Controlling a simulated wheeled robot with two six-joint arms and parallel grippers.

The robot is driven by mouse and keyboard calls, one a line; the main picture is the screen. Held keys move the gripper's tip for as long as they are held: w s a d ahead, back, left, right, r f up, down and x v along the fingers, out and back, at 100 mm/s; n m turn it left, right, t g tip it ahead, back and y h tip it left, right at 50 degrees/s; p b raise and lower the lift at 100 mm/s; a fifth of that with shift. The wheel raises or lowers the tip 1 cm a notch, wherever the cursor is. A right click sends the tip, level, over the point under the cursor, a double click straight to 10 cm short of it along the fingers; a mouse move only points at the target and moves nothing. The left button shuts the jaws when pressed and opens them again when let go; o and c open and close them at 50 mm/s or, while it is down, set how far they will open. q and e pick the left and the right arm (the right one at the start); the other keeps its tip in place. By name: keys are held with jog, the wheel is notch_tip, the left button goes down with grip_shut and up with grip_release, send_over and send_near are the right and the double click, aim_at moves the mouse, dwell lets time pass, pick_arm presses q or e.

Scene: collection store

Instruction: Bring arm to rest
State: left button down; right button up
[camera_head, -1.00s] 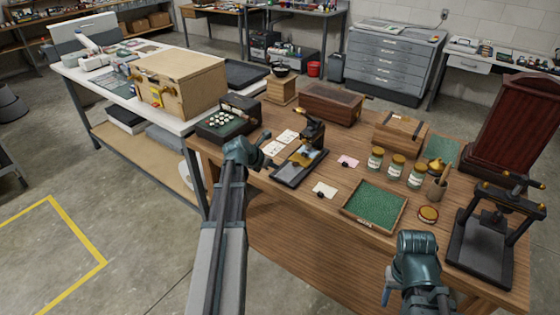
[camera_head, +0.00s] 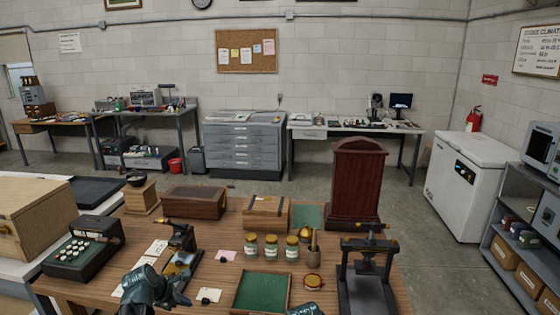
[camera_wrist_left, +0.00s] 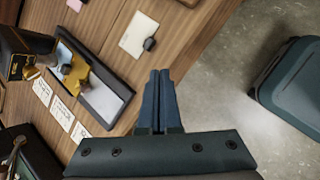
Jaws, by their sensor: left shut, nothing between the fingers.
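My left gripper (camera_head: 178,290) is low in the head view, over the near left part of the wooden table (camera_head: 222,275), just in front of a small press-like device on a dark base (camera_head: 182,258). In the left wrist view the fingers of my left gripper (camera_wrist_left: 158,85) lie together, shut and empty. They point toward the table's front edge, with the floor to their right. Only a teal piece of my right arm shows at the bottom edge of the head view; its fingers are out of frame.
A green-lined tray (camera_head: 287,291), several jars (camera_head: 271,247), a black press (camera_head: 366,272) and a dark red cabinet (camera_head: 357,180) stand to the right. A card with a dark weight (camera_wrist_left: 138,35) lies near the left fingers.

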pick_arm(q)
jog(key=s+d+f+m+g+y, duration=0.1)
jog(key=s+d+m+g+y, duration=0.1)
jog(key=s+d+m, duration=0.8)
jog(key=s+d+f+m+g+y, duration=0.2)
jog(key=s+d+m+g, duration=0.2)
jog(key=s+d+m, duration=0.6)
jog(key=d+m, duration=0.4)
jog(key=m, duration=0.4)
jog(key=shift+d, duration=0.2)
